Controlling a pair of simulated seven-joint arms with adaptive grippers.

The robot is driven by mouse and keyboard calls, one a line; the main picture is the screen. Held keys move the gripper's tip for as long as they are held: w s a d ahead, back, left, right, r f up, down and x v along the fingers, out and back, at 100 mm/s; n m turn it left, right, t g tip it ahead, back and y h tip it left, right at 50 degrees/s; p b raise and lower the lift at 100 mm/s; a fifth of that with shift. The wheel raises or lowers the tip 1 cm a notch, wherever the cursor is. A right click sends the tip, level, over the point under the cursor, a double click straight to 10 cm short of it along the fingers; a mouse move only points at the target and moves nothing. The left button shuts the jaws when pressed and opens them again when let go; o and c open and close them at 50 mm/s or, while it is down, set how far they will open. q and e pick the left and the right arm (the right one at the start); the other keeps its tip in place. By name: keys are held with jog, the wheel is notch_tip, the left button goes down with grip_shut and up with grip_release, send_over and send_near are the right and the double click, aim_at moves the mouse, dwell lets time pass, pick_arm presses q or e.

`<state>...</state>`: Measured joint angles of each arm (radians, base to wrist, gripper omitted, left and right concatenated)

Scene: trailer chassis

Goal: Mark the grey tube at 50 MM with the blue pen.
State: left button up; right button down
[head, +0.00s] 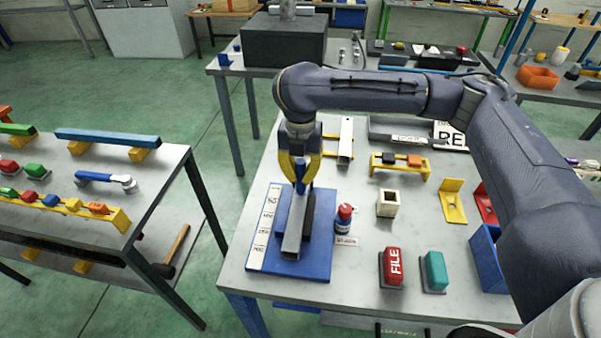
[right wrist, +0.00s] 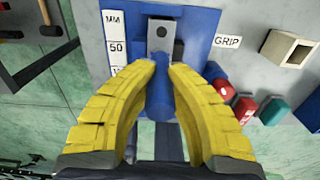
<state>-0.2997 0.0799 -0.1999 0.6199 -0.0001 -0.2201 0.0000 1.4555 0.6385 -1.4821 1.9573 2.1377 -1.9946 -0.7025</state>
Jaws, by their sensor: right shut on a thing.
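The grey tube (head: 293,236) lies on a blue base plate (head: 317,268) on the table, beside a dark block. A white scale strip (head: 262,235) with printed marks runs along the plate's left side. In the right wrist view the strip (right wrist: 117,52) shows "MM" and "50". My right gripper (head: 300,172) has yellow fingers and is shut on the blue pen (head: 301,186), held upright over the tube's far part. In the right wrist view the pen (right wrist: 159,90) is between the fingers and overlaps the tube (right wrist: 164,35). I cannot tell whether its tip touches. My left gripper is not in view.
A red and blue bottle (head: 344,216) stands close right of the plate. Further right are a cream square block (head: 387,203), a red FILE block (head: 392,267) and a teal block (head: 435,271). A yellow rack (head: 400,166) stands behind. A side table (head: 100,205) is at left.

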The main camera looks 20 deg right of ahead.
aim_at(301, 161)
jog(key=shift+r, duration=3.9)
